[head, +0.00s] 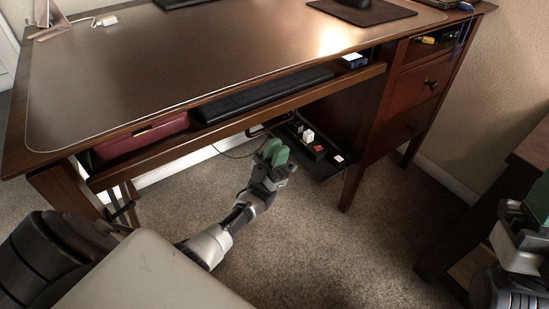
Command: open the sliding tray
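The sliding tray (235,124) is a long brown wooden shelf under the front edge of the desk. Its front rail shows below the desktop, and most of its depth is hidden under it. A black keyboard (262,97) and a dark red case (140,137) lie on it. My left gripper (272,151), with green fingertips, is below and in front of the rail, right of its middle. I see no grip on the rail, and the finger gap is unclear. My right gripper (537,200) is partly cut off at the right edge, far from the tray.
The desktop (230,50) overhangs the tray. A black holder with plugs (318,150) hangs under the desk, close right of my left gripper. Drawers (415,85) stand at the right. A brown cabinet (535,150) is at far right. Carpet (330,240) in front is clear.

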